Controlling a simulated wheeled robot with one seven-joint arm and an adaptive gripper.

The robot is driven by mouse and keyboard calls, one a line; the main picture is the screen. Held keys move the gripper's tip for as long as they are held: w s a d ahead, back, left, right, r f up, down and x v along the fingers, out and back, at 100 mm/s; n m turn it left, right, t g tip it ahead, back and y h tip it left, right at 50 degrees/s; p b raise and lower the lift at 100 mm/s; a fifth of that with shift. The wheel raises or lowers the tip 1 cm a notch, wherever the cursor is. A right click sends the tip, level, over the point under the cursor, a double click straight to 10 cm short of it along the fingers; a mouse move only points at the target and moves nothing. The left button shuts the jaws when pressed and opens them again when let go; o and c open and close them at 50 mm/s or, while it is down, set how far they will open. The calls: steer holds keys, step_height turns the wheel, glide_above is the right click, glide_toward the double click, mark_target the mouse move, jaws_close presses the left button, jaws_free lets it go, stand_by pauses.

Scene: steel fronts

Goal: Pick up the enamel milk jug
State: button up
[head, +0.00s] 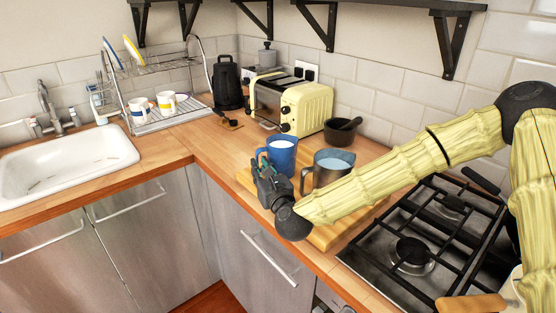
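A blue jug (283,155) with a white inside, which looks like the enamel milk jug, stands upright on a wooden board (333,236). Its handle is on its left side. My gripper (263,168) is at the jug's front left, by the handle, and hides the jug's lower left part. The fingers are dark and small here; I cannot tell whether they touch the handle or how far they are apart. A grey metal jug (322,178) with a pale blue inside stands just right of the blue one, its handle on the left.
My arm crosses above the board and hob (413,255). A dish rack (160,118) and sink (68,161) are left. Worktop (206,148) between rack and board is mostly clear.

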steer(key=shift+p+x, duration=0.4)
steer(key=shift+x, duration=0.4)
steer(key=x, duration=0.2)
steer(key=shift+w+f, duration=0.15)
steer(key=shift+w, duration=0.15)
steer(key=shift+s, duration=0.1)
jaws_close()
